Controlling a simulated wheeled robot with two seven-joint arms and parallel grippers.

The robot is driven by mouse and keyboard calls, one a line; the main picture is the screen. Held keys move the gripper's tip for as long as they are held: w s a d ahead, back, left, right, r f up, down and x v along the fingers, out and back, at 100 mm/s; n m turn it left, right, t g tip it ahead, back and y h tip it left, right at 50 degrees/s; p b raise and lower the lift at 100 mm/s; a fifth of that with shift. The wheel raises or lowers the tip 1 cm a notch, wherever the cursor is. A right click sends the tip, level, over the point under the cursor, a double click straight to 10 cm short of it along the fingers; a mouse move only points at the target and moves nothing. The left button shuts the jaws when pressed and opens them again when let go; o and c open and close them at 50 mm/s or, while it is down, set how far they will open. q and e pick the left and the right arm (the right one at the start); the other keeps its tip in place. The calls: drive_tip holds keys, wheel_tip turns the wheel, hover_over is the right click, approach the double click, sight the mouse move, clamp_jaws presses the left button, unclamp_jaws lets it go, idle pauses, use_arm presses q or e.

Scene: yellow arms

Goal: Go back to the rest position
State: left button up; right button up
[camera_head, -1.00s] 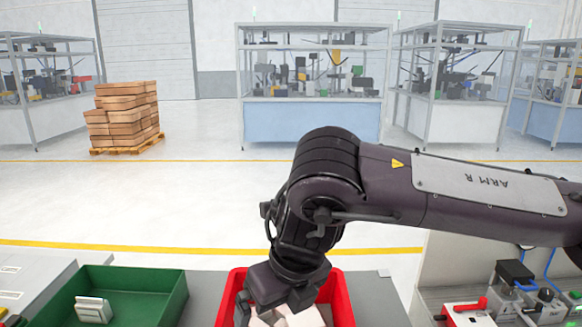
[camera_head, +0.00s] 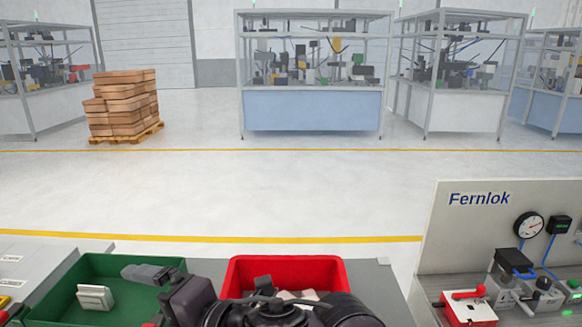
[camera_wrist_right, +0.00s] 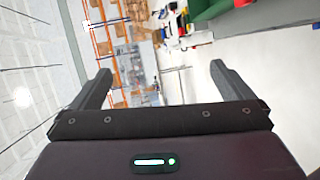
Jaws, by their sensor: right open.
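My right gripper (camera_head: 148,273) is low in the head view, pointing left over the right part of the green bin (camera_head: 62,300). The right wrist view shows the gripper (camera_wrist_right: 162,82) with its two fingers wide apart and nothing between them. My right arm is folded low across the front of the red bin (camera_head: 285,265) and hides much of it. My left gripper is in neither view.
A pale block (camera_head: 95,297) lies in the green bin, and pale pieces show in the red bin. A white panel marked Fernlok (camera_head: 478,199) with a gauge (camera_head: 528,225) stands at the right.

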drive_tip(key=w+d+f+m+t+h, duration=0.2)
drive_tip(key=d+f+m+h, duration=0.15)
drive_tip(key=d+m, duration=0.25)
drive_tip(key=w+d+f+m+t+h, duration=0.1)
drive_tip(key=w+d+f+m+h, duration=0.1)
drive_tip(key=d+f+m, duration=0.3)
drive_tip(key=w+d+f+m+t+h, duration=0.2)
drive_tip(key=w+d+m, duration=0.1)
drive_tip(key=d+m, duration=0.4)
drive_tip(key=s+d+f+m+g+h, duration=0.35)
drive_tip(key=s+d+f+m, duration=0.25)
drive_tip(key=s+d+f, duration=0.3)
drive_tip(key=s+d+f+m+g+h, duration=0.3)
drive_tip(key=s+d+f+m+g, duration=0.15)
drive_tip(key=s+d+f, duration=0.4)
wheel_tip(320, 180, down, 35)
drive_tip(key=d+b, duration=0.2)
drive_tip(key=b, duration=0.4)
drive_tip(key=s+d+f+g+b, duration=0.1)
drive_tip(key=s+d+f+b, duration=0.1)
drive_tip(key=s+f, duration=0.7)
drive_tip(key=s+d+f+g+b, duration=0.1)
drive_tip(key=s+d+f+b, duration=0.1)
drive_tip(key=s+f, duration=0.8)
wheel_tip(320, 180, down, 4)
drive_tip(key=shift+s+r, duration=0.2)
drive_tip(key=shift+r, duration=0.05)
